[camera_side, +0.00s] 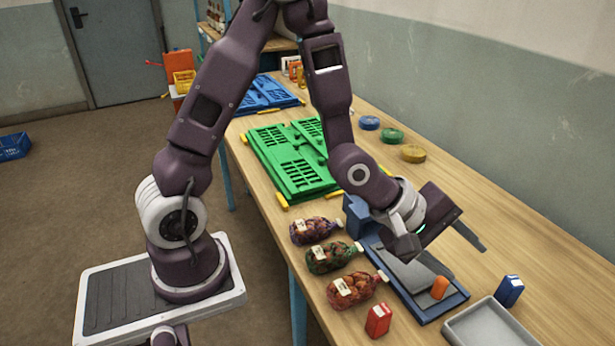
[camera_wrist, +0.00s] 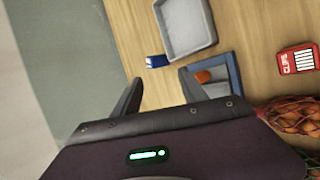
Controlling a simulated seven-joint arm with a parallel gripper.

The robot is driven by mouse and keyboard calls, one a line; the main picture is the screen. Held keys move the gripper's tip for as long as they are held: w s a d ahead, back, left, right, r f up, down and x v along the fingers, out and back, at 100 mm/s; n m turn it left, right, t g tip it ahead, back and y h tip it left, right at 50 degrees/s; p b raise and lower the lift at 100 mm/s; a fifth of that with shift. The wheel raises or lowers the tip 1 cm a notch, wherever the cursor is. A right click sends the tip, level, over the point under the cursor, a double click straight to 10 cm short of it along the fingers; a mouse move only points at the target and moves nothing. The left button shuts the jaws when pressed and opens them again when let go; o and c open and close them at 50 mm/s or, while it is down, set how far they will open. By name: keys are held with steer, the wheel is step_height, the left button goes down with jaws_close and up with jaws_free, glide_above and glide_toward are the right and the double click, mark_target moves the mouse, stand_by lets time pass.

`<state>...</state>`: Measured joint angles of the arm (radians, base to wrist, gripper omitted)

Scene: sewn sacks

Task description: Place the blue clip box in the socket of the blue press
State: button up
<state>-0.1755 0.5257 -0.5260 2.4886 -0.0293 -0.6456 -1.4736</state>
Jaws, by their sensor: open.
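The blue clip box (camera_side: 509,291) stands on the table right of the blue press; it also shows in the wrist view (camera_wrist: 157,61), just beyond my fingertips. The blue press (camera_side: 428,317) has a blue frame around a grey bed, and part of the frame shows in the wrist view (camera_wrist: 233,72). An orange piece (camera_side: 440,287) sits on its bed; I cannot make out the socket. My gripper (camera_side: 445,246) is open and empty above the press and table. In the wrist view its fingers (camera_wrist: 160,77) are spread apart, with the blue box roughly between their lines, not touching.
A grey tray (camera_side: 450,331) lies near the blue box. A red clip box (camera_side: 378,319) and several filled net sacks (camera_side: 355,290) line the table's left edge. A green panel (camera_side: 295,160) lies farther back, with coloured discs (camera_side: 391,135) to its right. The table right of my gripper is clear.

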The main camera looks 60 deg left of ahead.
steer(key=s+a+r+m+g+y, duration=0.1)
steer(key=s+a+r+m+y, duration=0.3)
steer(key=s+a+r+m, duration=0.6)
steer(key=shift+s+a, duration=0.2)
steer(key=shift+s, duration=0.55)
steer(key=shift+o, duration=0.5)
steer(key=s+a+r+m+g, duration=0.1)
steer(key=s+m, duration=0.1)
steer(key=s, duration=0.4)
steer(key=s+a+r+m+g, duration=0.1)
steer(key=s+a+r+m, duration=0.1)
steer(key=s, duration=0.4)
steer(key=shift+s+a+m+y, duration=0.3)
steer(key=shift+m, duration=0.3)
